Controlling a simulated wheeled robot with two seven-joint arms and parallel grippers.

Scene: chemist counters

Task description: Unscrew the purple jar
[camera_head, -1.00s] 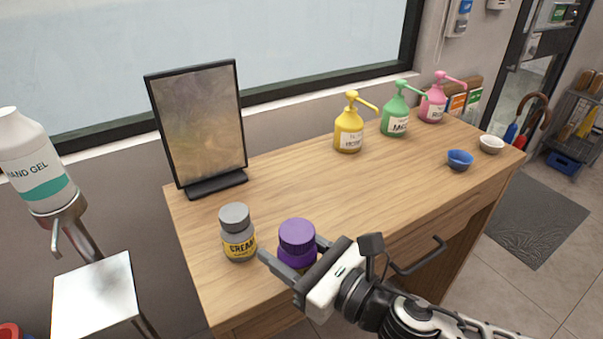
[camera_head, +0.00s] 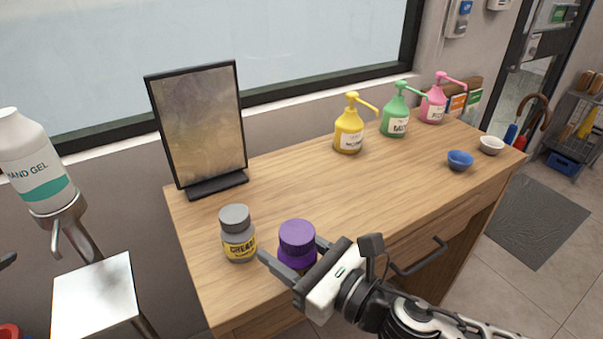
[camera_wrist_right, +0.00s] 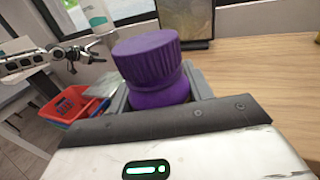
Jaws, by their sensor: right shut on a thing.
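The purple jar (camera_head: 297,236) stands upright near the front edge of the wooden counter, with its ridged purple lid on. My right gripper (camera_head: 296,254) is shut around the jar's body below the lid. In the right wrist view the jar (camera_wrist_right: 158,92) sits between the two grey fingers, and its lid is clear above them.
Pump bottles (camera_head: 348,135) and small bowls (camera_head: 459,160) are farther right. Hand gel (camera_head: 35,165) stands at the left. The counter's middle is clear.

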